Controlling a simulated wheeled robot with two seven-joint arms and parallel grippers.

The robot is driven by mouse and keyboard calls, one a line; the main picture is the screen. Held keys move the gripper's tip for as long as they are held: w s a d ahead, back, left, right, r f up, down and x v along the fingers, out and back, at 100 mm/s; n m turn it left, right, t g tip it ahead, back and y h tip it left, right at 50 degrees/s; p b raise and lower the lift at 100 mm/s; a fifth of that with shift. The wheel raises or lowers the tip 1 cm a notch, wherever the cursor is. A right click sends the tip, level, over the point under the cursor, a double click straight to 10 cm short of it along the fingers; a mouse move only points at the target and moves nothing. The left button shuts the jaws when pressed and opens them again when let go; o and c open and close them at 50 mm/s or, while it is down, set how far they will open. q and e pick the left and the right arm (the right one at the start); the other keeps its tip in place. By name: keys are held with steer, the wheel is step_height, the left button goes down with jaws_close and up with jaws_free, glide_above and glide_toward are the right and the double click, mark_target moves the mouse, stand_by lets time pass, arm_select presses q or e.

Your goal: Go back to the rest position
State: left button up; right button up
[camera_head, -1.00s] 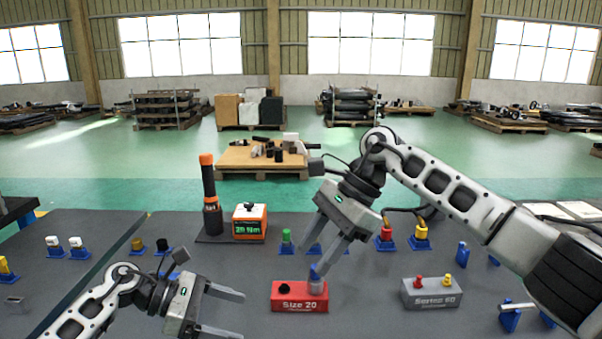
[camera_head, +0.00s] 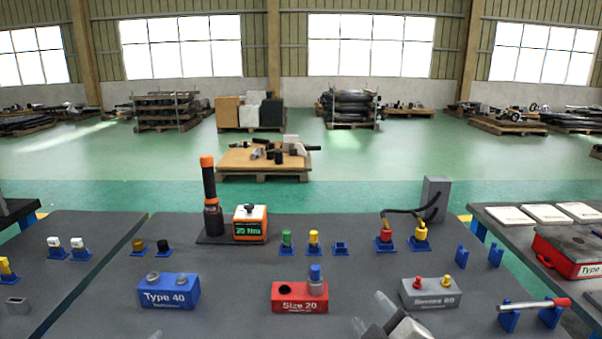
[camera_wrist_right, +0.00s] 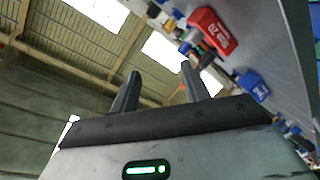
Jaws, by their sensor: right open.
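My right gripper (camera_head: 371,312) is low at the bottom edge of the head view, partly cut off, in front of the red "Size 20" block (camera_head: 299,306) and to its right. In the right wrist view its two fingers (camera_wrist_right: 160,75) stand apart with nothing between them. The red block holds a grey piece with a blue top (camera_head: 316,280) on its right side and a dark hole on its left. My left gripper is out of the head view.
The blue "Type 40" block (camera_head: 168,291) and grey "Series 60" block (camera_head: 432,300) flank the red block on the dark table (camera_head: 230,300). An orange "20 Nm" box (camera_head: 250,229) stands behind. Small blue stands (camera_head: 340,249) line the back; a bar (camera_head: 533,304) lies on stands at right.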

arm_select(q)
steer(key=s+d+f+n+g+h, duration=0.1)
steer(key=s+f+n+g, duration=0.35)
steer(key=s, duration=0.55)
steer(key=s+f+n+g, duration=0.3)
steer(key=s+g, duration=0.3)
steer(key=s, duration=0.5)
arm_select(e)
steer(key=s+d+f+m+g+h, duration=0.1)
steer(key=s+d+f+m+g, duration=0.3)
steer(key=s, duration=0.4)
steer(key=s+d+f+m+g, duration=0.2)
steer(key=s+f+g, duration=0.25)
steer(key=s, duration=0.45)
steer(key=s+d+f+m+g+h, duration=0.1)
steer(key=s+d+f+m+g, duration=0.1)
steer(key=s+f+m+g, duration=0.45)
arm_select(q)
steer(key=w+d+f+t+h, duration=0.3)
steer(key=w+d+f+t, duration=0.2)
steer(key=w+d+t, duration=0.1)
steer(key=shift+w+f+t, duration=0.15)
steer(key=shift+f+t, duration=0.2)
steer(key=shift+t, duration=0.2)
arm_select(e)
steer(key=w+a+f+n+t+y, duration=0.3)
steer(key=w+a+f+t, duration=0.1)
steer(key=t, duration=0.5)
steer(key=shift+a+f+t, duration=0.3)
steer(key=shift+a, duration=0.5)
